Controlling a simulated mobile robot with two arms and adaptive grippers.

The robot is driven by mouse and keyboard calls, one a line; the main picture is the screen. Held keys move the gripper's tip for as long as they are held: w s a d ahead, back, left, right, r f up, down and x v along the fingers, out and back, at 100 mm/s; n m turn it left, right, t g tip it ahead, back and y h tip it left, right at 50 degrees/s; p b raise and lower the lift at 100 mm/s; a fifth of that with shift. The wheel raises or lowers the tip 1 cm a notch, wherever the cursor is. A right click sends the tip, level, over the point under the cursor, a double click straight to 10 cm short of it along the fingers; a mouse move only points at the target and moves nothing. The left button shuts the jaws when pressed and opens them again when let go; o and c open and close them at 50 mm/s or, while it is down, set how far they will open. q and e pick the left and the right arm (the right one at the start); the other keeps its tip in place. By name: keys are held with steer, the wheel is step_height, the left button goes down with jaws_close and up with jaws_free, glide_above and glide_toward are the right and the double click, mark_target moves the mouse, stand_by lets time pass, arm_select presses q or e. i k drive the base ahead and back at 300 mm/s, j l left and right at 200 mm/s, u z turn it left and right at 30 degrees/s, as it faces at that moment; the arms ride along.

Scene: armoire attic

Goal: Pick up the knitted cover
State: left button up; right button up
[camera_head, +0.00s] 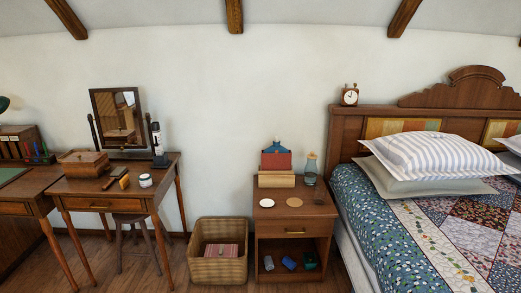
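I cannot tell for sure which thing is the knitted cover. A small pinkish striped folded cloth-like thing (221,250) lies in the wicker basket (204,270) on the floor. A small blue thing (289,263) lies on the open lower shelf of the nightstand (290,226), between a grey rounded thing (268,263) and a dark green one (310,259). These are too small to make out any knitting. Neither of my grippers is in view.
The nightstand top holds a holder with red and blue items (276,160), a glass bottle (311,170) and flat discs. A bed (385,225) stands right. A dressing table (100,188) with mirror and wooden box stands left, a stool (132,218) beneath it.

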mark_target(275, 161)
steer(key=i+u, duration=0.15)
steer(key=i, duration=1.4)
